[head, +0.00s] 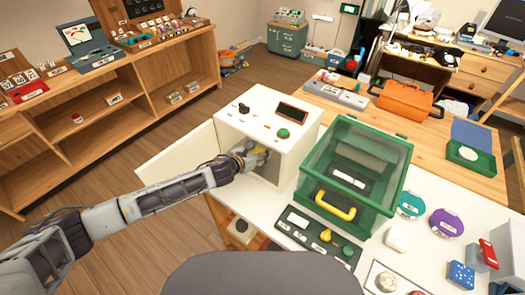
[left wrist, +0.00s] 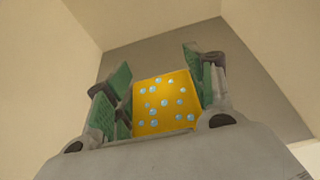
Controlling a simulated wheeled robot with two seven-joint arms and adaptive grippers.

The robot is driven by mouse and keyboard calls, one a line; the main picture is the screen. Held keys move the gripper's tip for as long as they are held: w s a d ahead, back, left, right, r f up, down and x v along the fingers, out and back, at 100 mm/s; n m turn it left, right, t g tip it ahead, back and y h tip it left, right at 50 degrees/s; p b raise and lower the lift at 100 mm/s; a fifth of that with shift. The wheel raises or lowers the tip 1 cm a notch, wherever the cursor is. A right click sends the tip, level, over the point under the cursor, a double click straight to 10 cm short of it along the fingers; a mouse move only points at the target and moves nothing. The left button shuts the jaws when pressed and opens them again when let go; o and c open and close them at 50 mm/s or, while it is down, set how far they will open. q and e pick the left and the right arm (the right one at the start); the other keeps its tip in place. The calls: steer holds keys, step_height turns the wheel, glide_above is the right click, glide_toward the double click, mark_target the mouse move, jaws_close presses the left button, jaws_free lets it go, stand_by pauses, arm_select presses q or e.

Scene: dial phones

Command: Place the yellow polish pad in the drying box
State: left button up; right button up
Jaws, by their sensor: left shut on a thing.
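The yellow polish pad (left wrist: 165,102), with pale blue dots, is between the green-lined fingers of my left gripper (left wrist: 160,88) in the left wrist view. The left gripper is shut on the pad. In the head view, a bit of yellow pad (head: 262,153) shows at the left gripper (head: 257,157), which reaches into the open front of the white drying box (head: 262,120). The box's door stands open to the left. In the left wrist view, pale walls and a grey surface surround the pad. Whether the pad touches the grey surface I cannot tell. My right gripper is not in view.
A green clear-sided case (head: 365,170) with a yellow handle stands right of the box. A dark panel (head: 318,238) with controls lies in front. Teal (head: 411,204) and purple (head: 446,222) round things lie farther right. A wooden shelf (head: 130,100) stands at left, with floor between.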

arm_select(q)
steer(key=shift+w+d, duration=0.45)
steer(key=shift+w, duration=0.15)
steer(key=shift+f, duration=0.85)
steer(key=o, duration=1)
steer(key=shift+s+a+r, duration=0.15)
steer(key=shift+r, duration=0.05)
steer(key=shift+v, duration=5.7)
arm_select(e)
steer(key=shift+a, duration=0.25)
